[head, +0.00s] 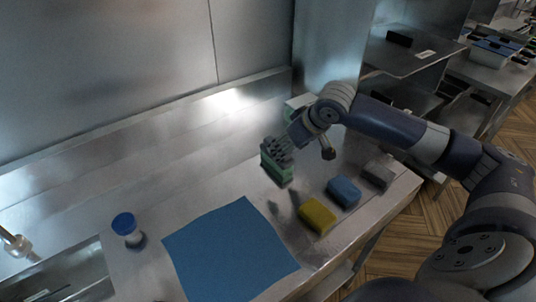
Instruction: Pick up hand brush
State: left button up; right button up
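A green block-like item (278,175), which looks like the hand brush, is on the steel counter right of the blue mat. My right arm comes in from the right, and its gripper (280,152) is at the top of this item. The grey gripper parts overlap the item and hide some of it. I cannot tell whether the fingers are closed on it or whether it is lifted. My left gripper is not in view.
A blue mat (230,255) lies on the counter (205,195). Yellow (317,216), blue (343,192) and grey (378,173) blocks stand near the right edge. A blue-capped container (125,226) is left. A green-and-white item (298,104) is behind my arm.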

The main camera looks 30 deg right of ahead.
jog(key=shift+w+d, duration=0.35)
jog(key=shift+d, duration=0.05)
jog(key=x, duration=0.4)
jog(key=shift+p, duration=0.4)
jog(key=shift+w+f, duration=0.2)
jog(key=p+x, duration=0.1)
jog(key=x, duration=0.3)
jog(key=shift+w+d+f+p, duration=0.1)
jog(key=shift+w+f+p, duration=0.1)
jog(key=shift+w+p, duration=0.15)
jog(key=shift+w+f, duration=0.2)
jog(key=shift+c, duration=0.8)
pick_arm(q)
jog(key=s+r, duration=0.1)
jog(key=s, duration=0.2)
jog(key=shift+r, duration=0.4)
pick_arm(e)
jog(key=c, duration=1.2)
jog(key=shift+o, duration=0.2)
